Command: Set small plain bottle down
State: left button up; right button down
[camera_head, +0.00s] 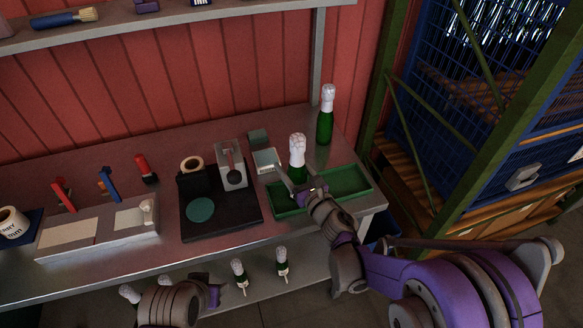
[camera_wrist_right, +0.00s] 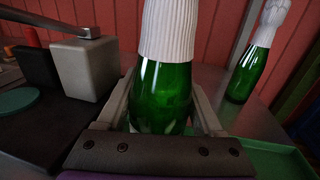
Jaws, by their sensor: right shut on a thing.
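The small plain bottle (camera_head: 297,160) is green glass with a white foil top and stands upright over the green tray (camera_head: 345,187) at the right of the bench. My right gripper (camera_head: 301,188) is shut on it. In the right wrist view the bottle (camera_wrist_right: 163,90) sits between both fingers of the right gripper (camera_wrist_right: 163,118). Its base is hidden, so I cannot tell whether it touches the tray. My left gripper (camera_head: 208,296) is low at the picture's bottom, beside the lower shelf; its fingers are not clear.
A second green bottle (camera_head: 326,115) stands behind the tray, also in the right wrist view (camera_wrist_right: 257,50). A black base (camera_head: 230,220) with a grey block (camera_head: 231,165) is left of the tray. Several small bottles (camera_head: 282,262) are on the lower shelf. The tray's right part is clear.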

jog(key=shift+f, duration=0.1)
jog(key=shift+f, duration=0.15)
jog(key=shift+c, duration=0.2)
grip_release()
